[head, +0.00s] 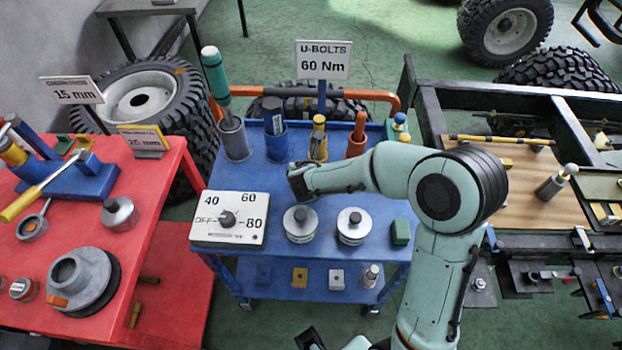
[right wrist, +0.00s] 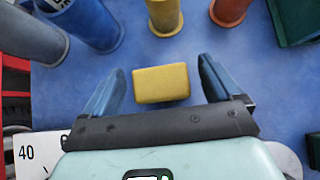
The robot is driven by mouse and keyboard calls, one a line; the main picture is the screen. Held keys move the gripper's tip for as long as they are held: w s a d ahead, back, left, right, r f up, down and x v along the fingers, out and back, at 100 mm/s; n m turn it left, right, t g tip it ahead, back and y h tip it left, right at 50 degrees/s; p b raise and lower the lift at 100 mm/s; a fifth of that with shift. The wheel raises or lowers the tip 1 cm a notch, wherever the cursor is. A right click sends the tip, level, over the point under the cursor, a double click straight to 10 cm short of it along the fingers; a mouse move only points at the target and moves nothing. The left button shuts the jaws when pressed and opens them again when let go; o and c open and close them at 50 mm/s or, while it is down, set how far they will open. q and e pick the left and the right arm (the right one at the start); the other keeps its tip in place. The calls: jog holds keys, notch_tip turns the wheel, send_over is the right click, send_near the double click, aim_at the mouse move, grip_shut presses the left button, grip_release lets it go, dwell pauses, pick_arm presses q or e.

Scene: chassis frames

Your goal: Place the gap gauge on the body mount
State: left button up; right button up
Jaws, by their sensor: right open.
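A small yellow block (right wrist: 161,84) lies on the blue cart top in the right wrist view. It may be the gap gauge, but I cannot tell for sure. My right gripper (right wrist: 160,72) is open, with one finger on each side of the block and a gap to both. In the head view this gripper (head: 299,182) is over the middle of the cart and hides the block. Black brackets with bolts (head: 478,284) stand along the chassis frame (head: 425,105) at the right; I cannot tell which is the body mount.
The blue cart (head: 270,178) carries tool cups at its back, a white dial box (head: 229,218) and two round tins (head: 300,224) in front. A red table (head: 160,185) with tools is at the left. A wooden board (head: 515,180) lies on the chassis.

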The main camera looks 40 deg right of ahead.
jog(key=c, duration=1.2)
pick_arm(q)
jog(key=w+r+p, duration=0.4)
jog(key=r+p, duration=0.2)
jog(key=r, duration=0.1)
jog(key=shift+r+t+p, duration=0.3)
jog(key=shift+r, duration=0.05)
jog(key=c, duration=0.6)
jog(key=shift+o, duration=0.2)
jog(key=shift+s+d, duration=0.1)
jog(key=shift+s, duration=0.05)
pick_arm(e)
notch_tip(320, 180, up, 20)
jog(key=shift+s+d, duration=0.1)
jog(key=shift+c, duration=0.2)
